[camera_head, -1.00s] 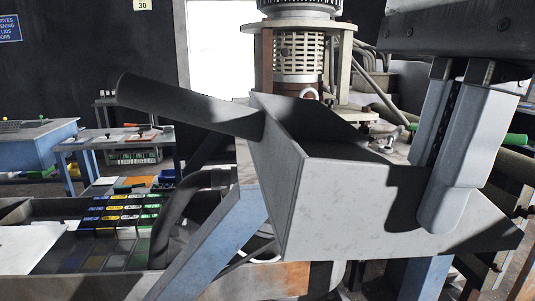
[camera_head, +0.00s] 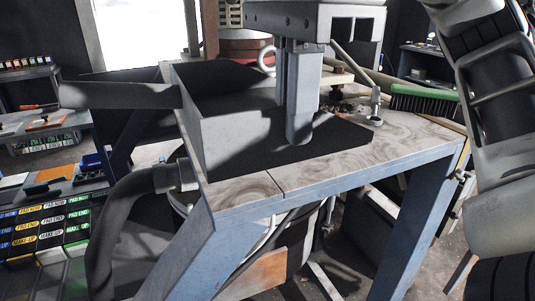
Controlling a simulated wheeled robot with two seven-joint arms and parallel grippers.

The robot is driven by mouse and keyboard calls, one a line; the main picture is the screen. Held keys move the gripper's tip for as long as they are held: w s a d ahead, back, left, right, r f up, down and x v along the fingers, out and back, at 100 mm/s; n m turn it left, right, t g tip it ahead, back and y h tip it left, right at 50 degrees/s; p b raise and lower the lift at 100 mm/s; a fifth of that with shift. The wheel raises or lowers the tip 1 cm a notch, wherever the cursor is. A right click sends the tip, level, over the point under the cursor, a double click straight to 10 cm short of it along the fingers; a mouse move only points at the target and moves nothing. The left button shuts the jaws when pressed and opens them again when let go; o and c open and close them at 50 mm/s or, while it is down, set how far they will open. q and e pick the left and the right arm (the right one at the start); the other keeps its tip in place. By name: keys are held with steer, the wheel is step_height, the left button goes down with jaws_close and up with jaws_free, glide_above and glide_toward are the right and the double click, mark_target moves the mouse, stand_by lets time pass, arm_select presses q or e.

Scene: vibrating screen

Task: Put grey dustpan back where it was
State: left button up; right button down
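The grey dustpan (camera_head: 225,138) is at the left part of the worktop of a blue-legged table (camera_head: 400,138), with its handle (camera_head: 120,95) sticking out past the table's left side. Its base looks level and at or just above the worktop; I cannot tell if it fully rests there. My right gripper (camera_head: 297,135) comes down from above, with its fingers closed on the dustpan's near side wall. The far finger is partly hidden. My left gripper is not in view.
A green-backed brush (camera_head: 425,100) lies at the table's back right, near a small metal fitting (camera_head: 375,108). The vibrating machine (camera_head: 245,45) stands behind the dustpan. A thick dark hose (camera_head: 125,215) runs at the front left, beside labelled coloured boxes (camera_head: 45,225). The worktop's front right is clear.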

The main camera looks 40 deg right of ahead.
steer(key=w+f, duration=0.1)
steer(key=f, duration=0.1)
steer(key=w+d+f+b, duration=0.1)
steer(key=w, duration=0.1)
steer(key=w+d+f, duration=0.1)
steer(key=w+f, duration=0.1)
steer(key=shift+w+d+f, duration=0.2)
steer(key=shift+d+f, duration=0.05)
steer(key=shift+f, duration=0.05)
steer(key=f, duration=0.1)
steer(key=f+b, duration=0.1)
steer(key=f, duration=0.1)
steer(key=w+f+b, duration=0.1)
steer(key=shift+d+f, duration=0.25)
steer(key=shift+f, duration=0.05)
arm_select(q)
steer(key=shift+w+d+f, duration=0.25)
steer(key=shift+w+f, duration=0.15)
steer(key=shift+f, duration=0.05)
arm_select(e)
steer(key=c, duration=1.6)
jaws_free()
steer(key=shift+c, duration=0.2)
